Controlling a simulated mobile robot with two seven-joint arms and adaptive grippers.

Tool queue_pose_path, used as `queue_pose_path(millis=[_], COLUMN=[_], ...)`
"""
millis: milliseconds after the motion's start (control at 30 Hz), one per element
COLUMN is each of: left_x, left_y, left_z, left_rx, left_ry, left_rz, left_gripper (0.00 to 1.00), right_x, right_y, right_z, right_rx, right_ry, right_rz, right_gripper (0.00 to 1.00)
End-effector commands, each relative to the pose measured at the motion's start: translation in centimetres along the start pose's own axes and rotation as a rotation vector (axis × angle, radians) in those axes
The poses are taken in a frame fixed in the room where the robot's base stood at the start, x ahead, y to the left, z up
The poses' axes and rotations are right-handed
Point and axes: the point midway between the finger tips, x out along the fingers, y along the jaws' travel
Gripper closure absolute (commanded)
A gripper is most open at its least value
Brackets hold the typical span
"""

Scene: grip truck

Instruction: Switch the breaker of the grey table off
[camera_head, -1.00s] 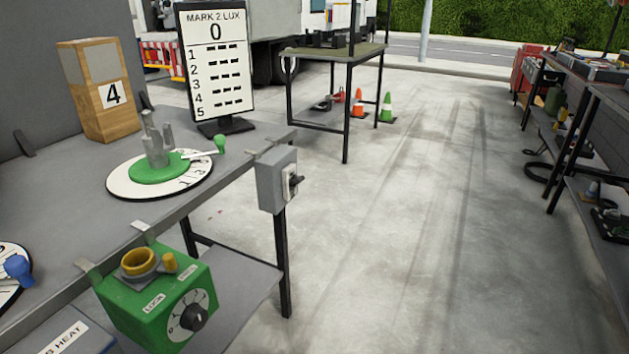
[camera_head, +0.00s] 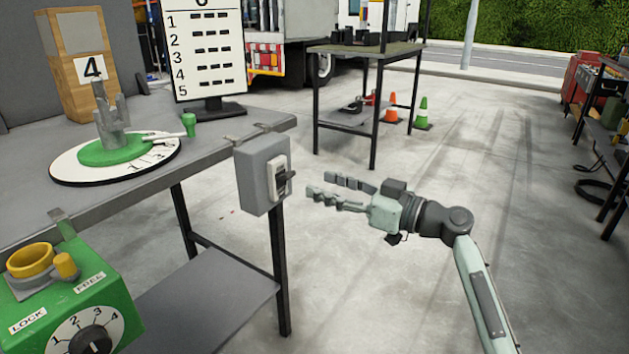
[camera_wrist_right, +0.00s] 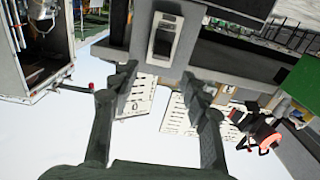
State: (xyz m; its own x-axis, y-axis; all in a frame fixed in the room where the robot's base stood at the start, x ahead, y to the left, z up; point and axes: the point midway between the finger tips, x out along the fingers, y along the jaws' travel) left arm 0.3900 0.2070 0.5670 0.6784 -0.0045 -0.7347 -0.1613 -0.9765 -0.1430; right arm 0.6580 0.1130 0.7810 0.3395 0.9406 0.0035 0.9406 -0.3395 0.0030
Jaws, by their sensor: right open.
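The breaker is a grey box (camera_head: 262,174) on the end of the grey table (camera_head: 215,146), with a dark switch lever (camera_head: 284,178) on a pale plate facing right. My right gripper (camera_head: 318,192) is open and empty, just right of the lever with its fingers pointing at it, apart from it. In the right wrist view the breaker (camera_wrist_right: 160,38) shows beyond and between the open fingertips (camera_wrist_right: 165,92). Whether the lever is on or off is hard to tell. My left gripper is not in view.
A green box with a dial (camera_head: 70,305) hangs on the table's front edge. A round dial with a green hub (camera_head: 110,152) and a score board (camera_head: 205,60) stand on the table. Orange (camera_head: 391,108) and green (camera_head: 423,112) cones stand behind.

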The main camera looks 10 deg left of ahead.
Motion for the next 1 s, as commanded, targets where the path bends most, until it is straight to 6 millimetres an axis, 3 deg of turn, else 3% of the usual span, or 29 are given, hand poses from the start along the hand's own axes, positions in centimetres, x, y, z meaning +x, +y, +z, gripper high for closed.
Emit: queue_pose_path(millis=[400,800,1000], left_x=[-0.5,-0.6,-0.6], left_y=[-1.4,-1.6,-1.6], left_z=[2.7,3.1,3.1], left_rx=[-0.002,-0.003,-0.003], left_ry=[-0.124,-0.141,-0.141], left_rz=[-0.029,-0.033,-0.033], left_gripper=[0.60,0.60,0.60], right_x=[6.2,7.0,7.0], right_y=[0.0,0.0,0.0], right_z=[0.0,0.1,0.1], right_rx=[0.003,0.002,0.003], right_ry=[-0.002,-0.004,-0.004], right_rz=[0.001,0.002,0.003], right_gripper=[0.53,0.53,0.78])
